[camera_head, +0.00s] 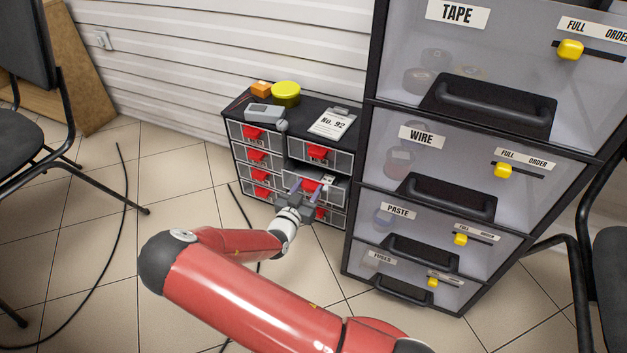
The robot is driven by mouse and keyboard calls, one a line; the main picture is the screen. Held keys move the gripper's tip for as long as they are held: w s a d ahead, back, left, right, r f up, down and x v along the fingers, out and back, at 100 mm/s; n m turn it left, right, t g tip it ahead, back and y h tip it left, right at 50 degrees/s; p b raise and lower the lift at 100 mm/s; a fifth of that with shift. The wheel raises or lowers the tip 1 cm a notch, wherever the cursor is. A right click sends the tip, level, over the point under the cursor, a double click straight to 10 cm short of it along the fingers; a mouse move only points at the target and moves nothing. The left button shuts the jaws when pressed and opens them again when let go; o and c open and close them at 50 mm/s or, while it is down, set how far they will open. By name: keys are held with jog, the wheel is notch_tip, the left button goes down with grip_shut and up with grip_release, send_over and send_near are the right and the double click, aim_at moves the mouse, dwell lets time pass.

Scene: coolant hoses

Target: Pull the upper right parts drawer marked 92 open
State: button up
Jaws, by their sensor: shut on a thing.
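A small dark parts cabinet (282,158) stands on the floor against the wall, with two columns of grey drawers with red pulls. The top right drawer (342,160) looks closed, with its red pull (318,153) free. My gripper (309,187) is lower, at the right column's second drawer from the top. Its fingers are shut on that drawer's red pull (310,185). The drawer numbers are too small to read. A card (332,124) reading "No. 92" lies on the cabinet top.
A grey device (264,113), an orange block (261,89) and a yellow round tin (286,94) are also on top. A tall bin cabinet (365,180) stands close on the right. Chairs (40,140) are at both sides. Black cables cross the tiled floor, otherwise clear in front.

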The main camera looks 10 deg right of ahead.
jog(key=v, duration=0.9)
jog(key=shift+s, duration=0.15)
jog(key=shift+a, duration=0.1)
jog(key=o, duration=1.4)
jog(key=v, duration=0.7)
jog(key=shift+s+a, duration=0.25)
jog(key=shift+s, duration=0.1)
